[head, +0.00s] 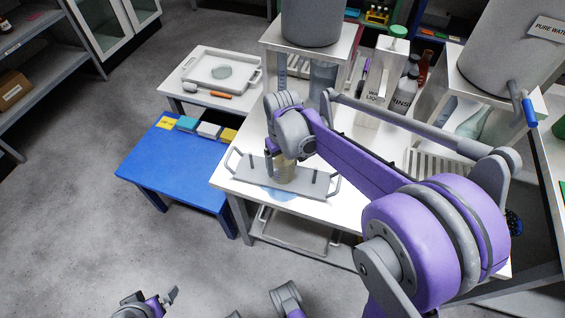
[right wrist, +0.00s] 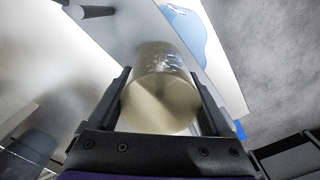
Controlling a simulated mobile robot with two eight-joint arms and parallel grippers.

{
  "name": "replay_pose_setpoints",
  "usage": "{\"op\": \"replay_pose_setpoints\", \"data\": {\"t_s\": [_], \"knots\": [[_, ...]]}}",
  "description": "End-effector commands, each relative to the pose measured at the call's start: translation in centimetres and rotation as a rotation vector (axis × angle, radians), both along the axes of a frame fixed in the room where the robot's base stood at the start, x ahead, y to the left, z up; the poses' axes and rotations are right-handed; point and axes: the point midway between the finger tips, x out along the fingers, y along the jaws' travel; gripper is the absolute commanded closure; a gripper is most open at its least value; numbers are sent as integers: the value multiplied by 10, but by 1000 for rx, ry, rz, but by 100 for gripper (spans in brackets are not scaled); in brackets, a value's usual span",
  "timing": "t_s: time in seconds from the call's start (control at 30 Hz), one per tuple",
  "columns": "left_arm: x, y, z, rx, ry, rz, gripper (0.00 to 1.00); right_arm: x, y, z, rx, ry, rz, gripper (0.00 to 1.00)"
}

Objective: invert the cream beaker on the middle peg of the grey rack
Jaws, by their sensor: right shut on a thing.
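The cream beaker (head: 285,172) is between the fingers of my right gripper (head: 281,157), over the middle of the grey rack (head: 318,187). In the right wrist view the beaker (right wrist: 160,100) fills the space between both fingers, with one round end towards the camera. I cannot tell whether that end is the base or the mouth. The beaker hides the middle peg, so I cannot tell whether it touches it. A dark peg (right wrist: 95,11) shows beside the beaker. My left gripper (head: 168,298) is at the bottom edge, partly cut off, far from the rack.
The rack has raised handles and stands on a white table (head: 232,176), with a light blue patch (head: 280,194) at its front. A blue table (head: 170,170) is to the left. Behind are a white tray (head: 197,85), a grey tank (head: 311,22) and bottles (head: 403,90).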

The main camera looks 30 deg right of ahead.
Motion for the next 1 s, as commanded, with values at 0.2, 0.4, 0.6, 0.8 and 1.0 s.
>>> {"op": "replay_pose_setpoints", "data": {"t_s": [0.2,0.4,0.6,0.8,1.0], "knots": [[0,0,-2,0,1,0,0,0,0,-4,0,0,0,79],[0,0,-3,0,1,0,0,0,0,-5,0,0,0,8],[0,0,-3,0,1,0,0,0,0,-5,0,0,0,0],[0,0,0,0,0,0,0,0,0,4,0,0,0,0],[0,0,10,0,-4,0,0,0,0,42,0,-1,0,0]]}}
